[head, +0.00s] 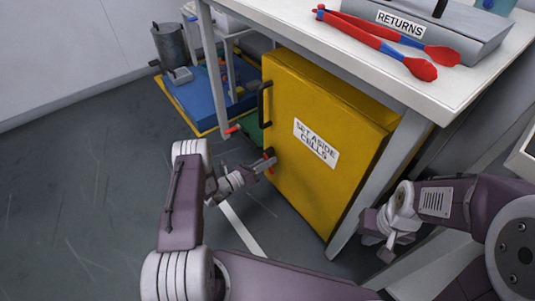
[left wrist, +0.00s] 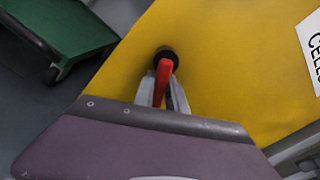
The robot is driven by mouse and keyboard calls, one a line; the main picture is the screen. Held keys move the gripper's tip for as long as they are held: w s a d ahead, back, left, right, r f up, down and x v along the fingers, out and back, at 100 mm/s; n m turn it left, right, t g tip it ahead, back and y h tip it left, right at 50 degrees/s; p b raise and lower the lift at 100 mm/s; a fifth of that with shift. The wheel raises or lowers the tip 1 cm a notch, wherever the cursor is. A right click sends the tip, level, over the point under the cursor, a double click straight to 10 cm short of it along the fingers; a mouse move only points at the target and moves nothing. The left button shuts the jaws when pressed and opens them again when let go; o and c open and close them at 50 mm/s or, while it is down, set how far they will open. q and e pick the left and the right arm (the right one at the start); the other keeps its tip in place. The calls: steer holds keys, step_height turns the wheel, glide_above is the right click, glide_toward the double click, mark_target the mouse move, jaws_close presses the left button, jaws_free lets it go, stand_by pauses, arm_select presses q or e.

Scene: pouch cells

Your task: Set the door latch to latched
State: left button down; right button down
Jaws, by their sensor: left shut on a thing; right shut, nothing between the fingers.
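The yellow cabinet (head: 315,115), labelled "SET ASIDE CELLS", stands under the white table with its front facing me. Its door latch (head: 269,153) is a red lever on a dark round pivot, low on the door's left side. In the left wrist view, the red lever (left wrist: 162,84) points down from its black pivot. My left gripper (head: 268,165) is shut on the lever; in the left wrist view its fingers (left wrist: 163,97) sit either side of it. A black door handle (head: 264,102) is above the latch. My right gripper (head: 387,245) is shut and empty, right of the cabinet.
The white table (head: 285,27) above the cabinet carries red-and-blue tongs (head: 385,44) and a grey "RETURNS" box (head: 430,32). A table leg (head: 365,190) stands close to the cabinet's right side. A green cart (left wrist: 65,30) is left of the cabinet.

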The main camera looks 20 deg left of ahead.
arm_select(q)
steer(key=n+p, duration=0.1)
steer(key=n, duration=0.1)
steer(key=r+n, duration=0.1)
steer(key=d+n+p, duration=0.1)
steer(key=n, duration=0.1)
steer(key=shift+s+r+n+p, duration=0.15)
steer(key=shift+s+n+p, duration=0.15)
steer(key=shift+s+p, duration=0.05)
steer(key=shift+s+d+r+n+p, duration=0.1)
steer(key=shift+r+n+p, duration=0.15)
steer(key=shift+n, duration=0.6)
steer(key=shift+w+r+n+p, duration=0.1)
steer(key=shift+n+p, duration=0.2)
steer(key=shift+n, duration=0.6)
steer(key=shift+s+d+r+n+p, duration=0.1)
steer(key=shift+r+n+p, duration=0.15)
steer(key=shift+n, duration=0.6)
steer(key=c, duration=1.4)
jaws_free()
steer(key=shift+o, duration=0.2)
steer(key=shift+a, duration=0.1)
